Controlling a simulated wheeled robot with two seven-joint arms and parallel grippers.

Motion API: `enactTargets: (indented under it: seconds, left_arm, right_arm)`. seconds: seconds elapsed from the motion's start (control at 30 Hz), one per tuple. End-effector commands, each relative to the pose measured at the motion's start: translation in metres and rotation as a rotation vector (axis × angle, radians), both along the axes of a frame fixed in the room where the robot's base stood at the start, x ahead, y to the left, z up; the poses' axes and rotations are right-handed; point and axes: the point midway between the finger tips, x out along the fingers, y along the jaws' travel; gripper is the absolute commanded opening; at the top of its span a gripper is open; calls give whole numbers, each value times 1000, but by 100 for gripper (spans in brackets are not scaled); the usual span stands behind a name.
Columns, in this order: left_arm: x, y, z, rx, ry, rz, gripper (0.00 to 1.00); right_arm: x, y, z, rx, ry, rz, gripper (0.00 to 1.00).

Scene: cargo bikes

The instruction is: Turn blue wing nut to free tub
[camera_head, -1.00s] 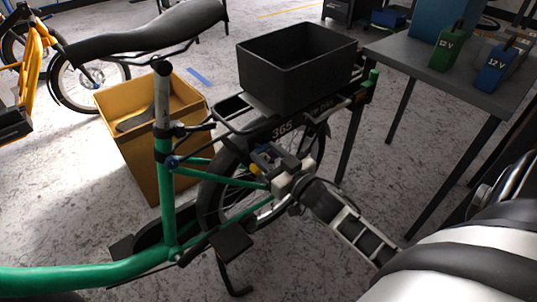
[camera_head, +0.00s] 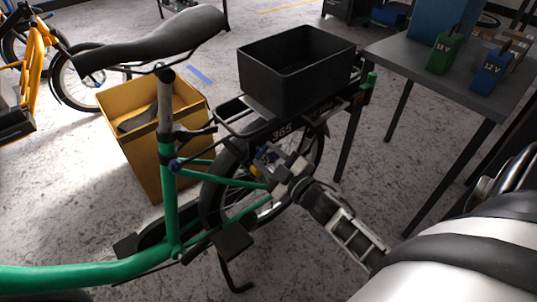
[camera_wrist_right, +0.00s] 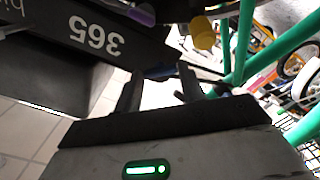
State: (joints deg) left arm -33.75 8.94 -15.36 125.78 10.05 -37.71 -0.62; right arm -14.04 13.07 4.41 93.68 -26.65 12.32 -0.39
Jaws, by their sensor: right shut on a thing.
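The black tub (camera_head: 290,85) sits on the rear rack of the green cargo bike (camera_head: 168,205) in the head view. My right gripper (camera_head: 268,160) is at the bike's rear, below the tub and beside the dark "365" panel. In the right wrist view its two fingers (camera_wrist_right: 160,84) are shut on the blue wing nut (camera_wrist_right: 160,72), which shows between their tips. A yellow knob (camera_wrist_right: 203,33) and a purple part (camera_wrist_right: 135,12) are close by, apart from the fingers. The fingers hide much of the nut in the head view. My left gripper is out of view.
A cardboard box (camera_head: 160,160) stands on the floor behind the bike frame. A grey table (camera_head: 440,80) with a green battery (camera_head: 446,54) and a blue battery (camera_head: 490,72) is at right. The saddle (camera_head: 150,40) overhangs at left.

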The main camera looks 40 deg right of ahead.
Motion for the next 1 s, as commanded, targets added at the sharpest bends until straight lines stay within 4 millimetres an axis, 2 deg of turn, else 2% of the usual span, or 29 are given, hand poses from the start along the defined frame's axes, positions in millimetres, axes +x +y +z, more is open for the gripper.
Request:
enactTargets:
  seconds: [0.2, 0.6, 1.0]
  left_arm:
    - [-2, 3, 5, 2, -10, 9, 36]
    - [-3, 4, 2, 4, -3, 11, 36]
    - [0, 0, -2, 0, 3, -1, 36]
  right_arm:
    - [0, 0, 0, -203, -17, 1, 17]
    - [0, 0, -1, -575, -45, 0, 17]
    - [-1, 1, -1, -831, -65, 2, 17]
